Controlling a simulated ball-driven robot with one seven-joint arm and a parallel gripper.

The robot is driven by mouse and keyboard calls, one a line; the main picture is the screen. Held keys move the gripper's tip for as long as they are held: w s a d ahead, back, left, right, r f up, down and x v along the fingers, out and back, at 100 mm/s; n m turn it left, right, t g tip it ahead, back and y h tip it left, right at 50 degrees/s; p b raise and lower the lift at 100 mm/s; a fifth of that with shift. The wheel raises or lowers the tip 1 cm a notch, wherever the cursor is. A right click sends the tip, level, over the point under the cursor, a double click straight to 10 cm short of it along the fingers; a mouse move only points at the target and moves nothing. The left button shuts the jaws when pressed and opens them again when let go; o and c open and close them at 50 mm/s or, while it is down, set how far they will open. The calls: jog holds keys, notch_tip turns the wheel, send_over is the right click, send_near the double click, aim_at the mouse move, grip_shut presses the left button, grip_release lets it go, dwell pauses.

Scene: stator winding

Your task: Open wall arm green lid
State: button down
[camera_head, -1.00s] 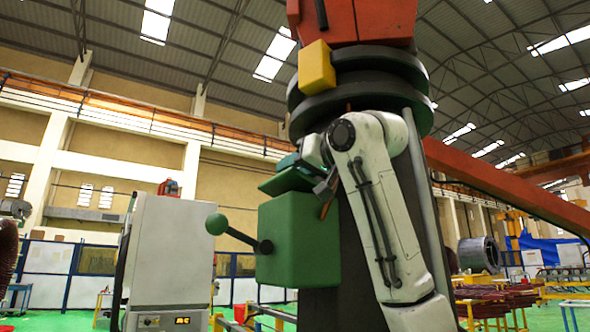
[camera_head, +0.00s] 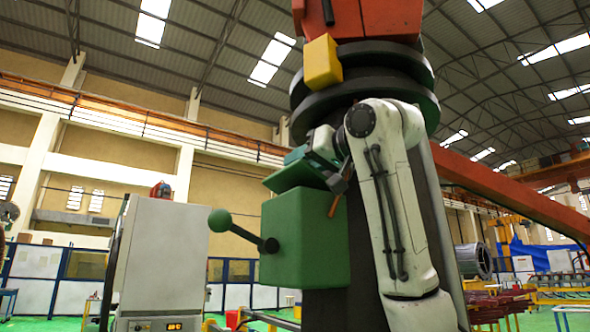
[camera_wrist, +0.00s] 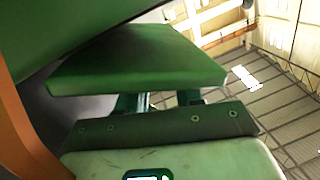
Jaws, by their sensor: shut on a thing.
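The green lid (camera_head: 298,174) is tilted up above the green box (camera_head: 305,238) on the dark column, with a wedge-shaped gap under its left side. In the wrist view the lid (camera_wrist: 140,62) is a flat green panel just beyond my gripper. My gripper (camera_head: 300,158) is at the lid's upper side, shut on it. In the wrist view the two teal fingers of my gripper (camera_wrist: 160,101) reach under the lid's near edge, and their tips are hidden by it. The lid's hinge is not clearly visible.
A lever with a green ball (camera_head: 219,220) sticks out left from the box. A yellow block (camera_head: 322,62) and an orange machine part (camera_head: 365,20) are above. An orange beam (camera_head: 510,195) slopes down to the right. A grey cabinet (camera_head: 163,258) stands left.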

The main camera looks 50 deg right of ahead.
jog(key=shift+d, duration=0.35)
jog(key=shift+d+f, duration=0.1)
jog(key=shift+f, duration=0.05)
dwell(1.0)
jog(key=c, duration=0.8)
grip_release()
jog(key=shift+d, duration=0.1)
jog(key=shift+o, duration=0.2)
jog(key=shift+s+a+b, duration=0.2)
jog(key=shift+b, duration=0.1)
jog(key=s+a+b, duration=0.1)
jog(key=s+b, duration=0.3)
jog(key=s, duration=0.6)
jog(key=shift+s, duration=0.2)
